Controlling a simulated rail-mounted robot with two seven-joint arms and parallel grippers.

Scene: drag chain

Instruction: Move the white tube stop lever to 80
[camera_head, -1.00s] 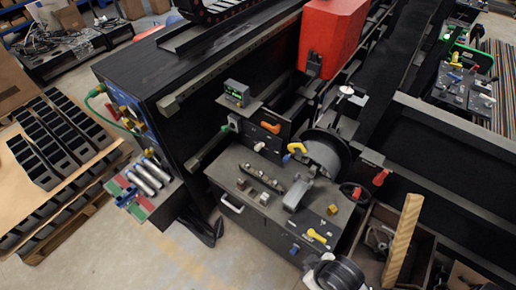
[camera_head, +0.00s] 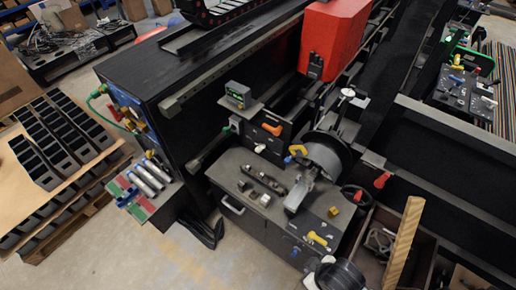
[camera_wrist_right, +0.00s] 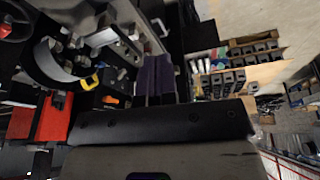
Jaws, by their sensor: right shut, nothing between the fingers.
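The white lever (camera_head: 260,148) is small and sits on the dark panel at the machine's front, just below an orange lever (camera_head: 271,129). Its scale marks are too small to read. The orange lever also shows in that view (camera_wrist_right: 111,101), left of the fingers. My left gripper is not in view.
A yellow-handled lever (camera_head: 298,150) and a grey drum (camera_head: 325,157) stand right of the panel. Below is a grey box top (camera_head: 240,178) with metal blocks. A red housing (camera_head: 334,37) rises above. White tubes (camera_head: 146,178) lie at left. The floor at front left is clear.

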